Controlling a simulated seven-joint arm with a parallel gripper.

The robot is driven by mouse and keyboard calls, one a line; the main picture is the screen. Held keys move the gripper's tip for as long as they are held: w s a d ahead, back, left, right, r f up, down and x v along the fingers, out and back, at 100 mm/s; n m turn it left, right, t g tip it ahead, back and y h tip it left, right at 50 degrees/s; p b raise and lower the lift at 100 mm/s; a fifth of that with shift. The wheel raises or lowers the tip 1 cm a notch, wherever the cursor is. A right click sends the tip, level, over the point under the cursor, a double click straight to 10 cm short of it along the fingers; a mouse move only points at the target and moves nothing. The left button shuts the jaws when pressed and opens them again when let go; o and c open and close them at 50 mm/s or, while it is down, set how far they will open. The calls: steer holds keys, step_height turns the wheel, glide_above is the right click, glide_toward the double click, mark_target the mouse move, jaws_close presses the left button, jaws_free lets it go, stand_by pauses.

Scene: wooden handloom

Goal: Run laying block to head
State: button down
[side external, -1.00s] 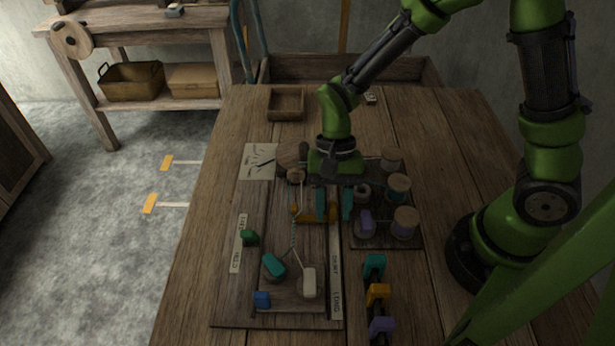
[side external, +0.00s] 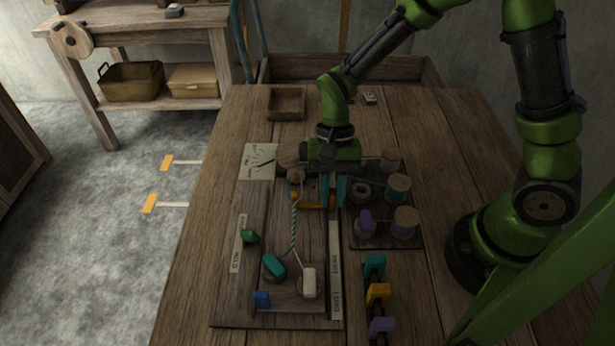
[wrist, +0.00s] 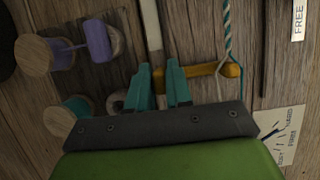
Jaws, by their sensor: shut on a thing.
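The laying block is an orange-yellow bar (side external: 312,199) near the far end of the dark board; it also shows in the wrist view (wrist: 205,71). My gripper (side external: 333,190) is shut on one end of it; its two teal fingers (wrist: 160,90) stand on either side of the bar's left end in the wrist view. A twisted white-and-teal rope (side external: 293,222) runs from the block towards the near end, and crosses the bar's right end in the wrist view (wrist: 228,35). The head seems to be the wooden knob (side external: 296,175) just beyond the block, by a round wooden disc (side external: 288,155).
Spools (side external: 398,187) stand on a dark tray close right of my gripper. Teal, green, blue and white pegs (side external: 309,280) stand at the board's near end. Coloured clips (side external: 378,294) stand right of it.

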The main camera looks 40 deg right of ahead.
steer(key=w+d, duration=0.3)
steer(key=shift+w, duration=0.1)
steer(key=c, duration=1.2)
jaws_free()
steer(key=shift+o, duration=0.4)
steer(key=shift+r, duration=0.1)
steer(key=v, duration=1.6)
steer(key=shift+r, duration=0.35)
steer(key=shift+d, duration=0.1)
